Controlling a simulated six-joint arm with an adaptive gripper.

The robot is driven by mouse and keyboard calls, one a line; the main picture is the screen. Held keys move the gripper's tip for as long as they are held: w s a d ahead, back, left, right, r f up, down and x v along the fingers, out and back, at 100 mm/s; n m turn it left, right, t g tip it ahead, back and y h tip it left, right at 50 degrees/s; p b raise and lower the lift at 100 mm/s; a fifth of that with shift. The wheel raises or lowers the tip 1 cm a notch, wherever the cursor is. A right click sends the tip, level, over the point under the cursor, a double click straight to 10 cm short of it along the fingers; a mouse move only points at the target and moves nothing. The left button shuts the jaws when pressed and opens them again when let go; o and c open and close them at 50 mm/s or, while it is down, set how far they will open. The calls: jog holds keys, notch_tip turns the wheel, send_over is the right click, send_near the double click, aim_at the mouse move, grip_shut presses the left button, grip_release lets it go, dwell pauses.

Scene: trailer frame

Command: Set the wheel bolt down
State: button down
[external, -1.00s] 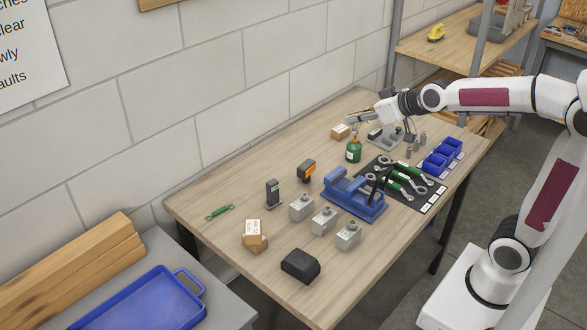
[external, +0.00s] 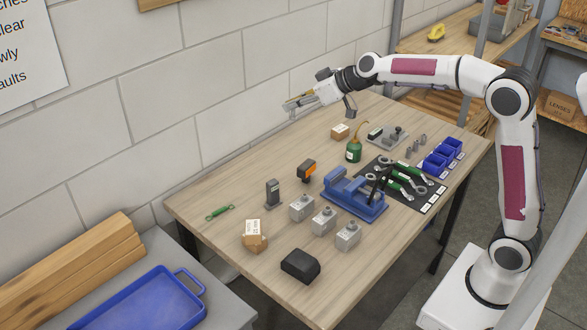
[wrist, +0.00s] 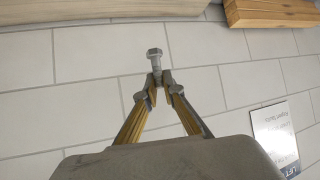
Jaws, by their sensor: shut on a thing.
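The wheel bolt (wrist: 155,58) is grey with a hex head. In the wrist view its head end stands out beyond the fingertips. My gripper (wrist: 160,84) is shut on the bolt's shank, and the wall tiles are behind it. In the external view my gripper (external: 289,106) is raised above the far left side of the wooden table (external: 205,190), near the wall. The bolt is too small to make out clearly there.
Blue bins (external: 440,158), a blue fixture (external: 355,195), grey blocks (external: 323,222) and a black case (external: 300,266) stand further forward. The left table edge is mostly clear.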

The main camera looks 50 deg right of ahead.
jog(key=w+a+f+n+g+y, duration=0.2)
jog(key=w+a+n+y, duration=0.2)
jog(key=w+a, duration=0.7)
jog(key=shift+a+f+n+g, duration=0.2)
jog(key=shift+a+n+g, duration=0.1)
jog(key=shift+n, duration=0.2)
jog(key=shift+a+f, duration=0.1)
jog(key=shift+a, duration=0.1)
notch_tip(320, 180, down, 15)
dwell(0.5)
notch_tip(320, 180, down, 6)
dwell(0.8)
jog(key=shift+f, duration=0.15)
jog(key=shift+f, duration=1.8)
